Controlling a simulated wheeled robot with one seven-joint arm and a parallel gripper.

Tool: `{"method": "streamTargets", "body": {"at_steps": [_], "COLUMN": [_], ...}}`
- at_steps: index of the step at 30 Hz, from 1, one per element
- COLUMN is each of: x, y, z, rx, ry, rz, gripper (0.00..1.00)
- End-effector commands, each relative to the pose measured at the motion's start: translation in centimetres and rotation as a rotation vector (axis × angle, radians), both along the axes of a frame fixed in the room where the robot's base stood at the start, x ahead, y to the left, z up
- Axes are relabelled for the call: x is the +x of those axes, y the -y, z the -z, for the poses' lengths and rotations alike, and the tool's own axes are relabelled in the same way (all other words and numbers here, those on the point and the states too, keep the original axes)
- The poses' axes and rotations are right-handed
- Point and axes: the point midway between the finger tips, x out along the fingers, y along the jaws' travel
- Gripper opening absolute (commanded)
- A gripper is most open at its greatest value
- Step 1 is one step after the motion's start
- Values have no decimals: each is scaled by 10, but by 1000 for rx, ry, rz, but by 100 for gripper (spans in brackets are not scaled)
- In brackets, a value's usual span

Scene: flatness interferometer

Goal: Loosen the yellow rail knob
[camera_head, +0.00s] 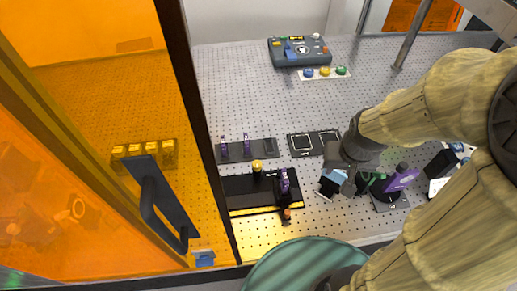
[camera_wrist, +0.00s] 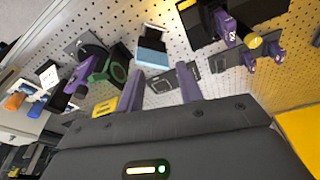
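The yellow rail knob (camera_head: 257,165) is a small round knob at the back of a black rail base (camera_head: 237,187) in the head view. In the wrist view the yellow knob (camera_wrist: 255,42) shows at the upper right, beside purple posts. My gripper (camera_wrist: 161,74) has two purple fingers, clearly apart with nothing between them. The fingers are to the right of the knob in the head view, at a distance from it and not touching it. The fingertips are hard to make out in the head view.
A blue and white block (camera_head: 332,178) lies near my gripper. A purple and green device on a stand (camera_head: 400,180) is to the right. An orange enclosure panel with a dark handle (camera_head: 155,200) borders the left. A control box (camera_head: 299,54) and bare perforated tabletop are at the back.

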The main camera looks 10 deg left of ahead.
Motion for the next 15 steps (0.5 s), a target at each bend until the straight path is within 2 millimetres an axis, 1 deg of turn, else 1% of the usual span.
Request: {"method": "streamTargets", "body": {"at_steps": [10, 11, 12, 13, 15], "x": [0, 0, 0, 0, 3], "y": [0, 0, 0, 0, -3], "z": [0, 0, 0, 0, -1], "rx": [0, 0, 0, 1, 5], "ry": [0, 0, 0, -1, -4], "rz": [0, 0, 0, 1, 7], "gripper": [36, 38, 46, 48, 48]}}
